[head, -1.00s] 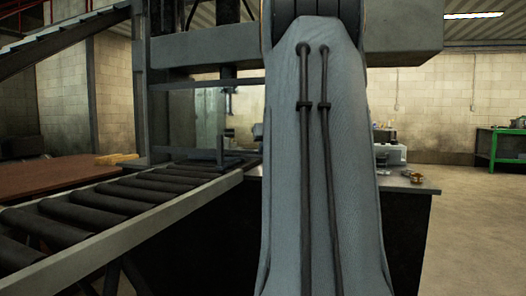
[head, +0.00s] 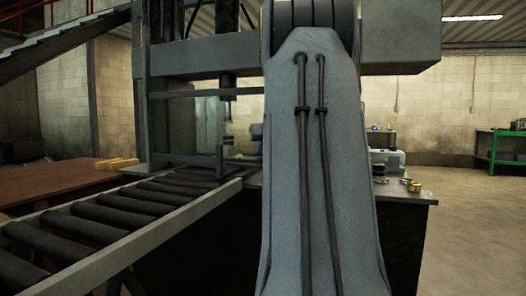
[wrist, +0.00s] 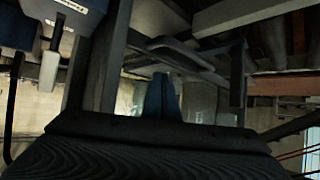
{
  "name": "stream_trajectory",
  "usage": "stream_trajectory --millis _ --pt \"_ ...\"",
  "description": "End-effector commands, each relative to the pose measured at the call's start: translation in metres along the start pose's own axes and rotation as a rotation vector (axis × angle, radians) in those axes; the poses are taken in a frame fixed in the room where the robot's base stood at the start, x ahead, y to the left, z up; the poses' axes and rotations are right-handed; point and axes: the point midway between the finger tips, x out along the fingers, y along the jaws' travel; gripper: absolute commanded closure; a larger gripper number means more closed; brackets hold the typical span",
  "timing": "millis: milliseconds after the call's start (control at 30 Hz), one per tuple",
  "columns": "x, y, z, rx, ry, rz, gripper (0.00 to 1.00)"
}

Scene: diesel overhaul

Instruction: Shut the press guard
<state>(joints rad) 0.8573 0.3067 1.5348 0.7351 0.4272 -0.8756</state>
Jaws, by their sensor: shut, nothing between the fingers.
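The press (head: 205,62) stands ahead, its left column and crossbeam in the head view. A dark horizontal bar (head: 190,93) crosses below the beam and a lower bar (head: 195,159) runs near bed height; they look like the press guard's frame, with pale space between. I cannot tell from this whether the guard is open or shut. My arm hides the press's right side and my gripper in the head view. In the wrist view my gripper (wrist: 161,98) is shut and empty, with dark frame parts beyond it; contact cannot be told.
A roller conveyor (head: 120,215) runs from the left foreground to the press. A dark-topped bench (head: 412,194) with small parts stands right of my arm. A green table (head: 498,145) is at the far right. The floor on the right is clear.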

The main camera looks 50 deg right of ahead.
Motion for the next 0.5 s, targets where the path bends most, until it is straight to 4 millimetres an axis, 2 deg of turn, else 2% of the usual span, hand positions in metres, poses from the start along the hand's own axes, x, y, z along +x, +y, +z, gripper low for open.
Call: stream_trajectory --millis 33,200,400,500 --pt "-0.016 0.001 -0.003 0.000 0.004 0.002 1.00" --pt "-0.053 0.000 -0.002 -0.001 0.005 0.001 1.00" --pt "-0.086 -0.001 -0.002 -0.002 0.004 0.001 1.00" --pt "-0.095 0.000 -0.002 -0.002 0.004 0.001 1.00"
